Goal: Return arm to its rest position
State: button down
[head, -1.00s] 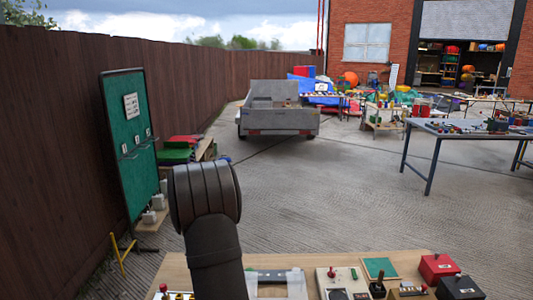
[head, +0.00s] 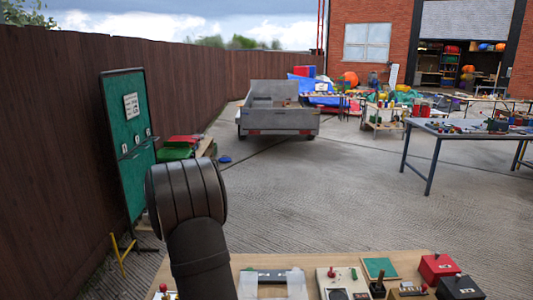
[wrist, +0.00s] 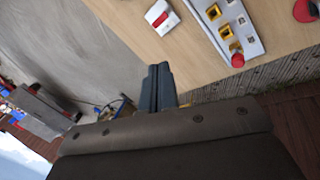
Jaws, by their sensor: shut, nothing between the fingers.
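My gripper (wrist: 158,88) shows in the wrist view as two dark fingers pressed together, with nothing between them. It is over or near the edge of a wooden tabletop (wrist: 185,62); its height above it is hard to tell. In the head view my dark arm link rises at the lower left, in front of the yard, and the gripper itself does not show there.
The wooden tabletop in front carries a red box (head: 437,267), a black box (head: 460,289), a joystick (head: 377,286) and a green pad (head: 380,268). A green board (head: 128,175) leans by the fence at left. A grey trailer (head: 277,120) stands beyond on open paving.

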jog(key=shift+s+a+n+h, duration=0.2)
jog(key=shift+n, duration=1.15)
jog(key=shift+s+a+n+h, duration=0.15)
jog(key=shift+n+h, duration=0.05)
jog(key=shift+n, duration=1.15)
jog(key=c, duration=2.2)
grip_release()
jog(key=c, duration=1.1)
grip_release()
jog(key=o, duration=0.4)
jog(key=shift+s+d, duration=0.1)
jog(key=o, duration=0.7)
jog(key=shift+s+d+r+g+y, duration=0.25)
jog(key=shift+s+g+y, duration=0.25)
jog(key=shift+g+y, duration=0.25)
notch_tip(320, 180, up, 5)
jog(key=s+a+g+y, duration=0.2)
jog(key=y, duration=0.3)
jog(key=x, duration=1)
jog(key=shift+a, duration=0.15)
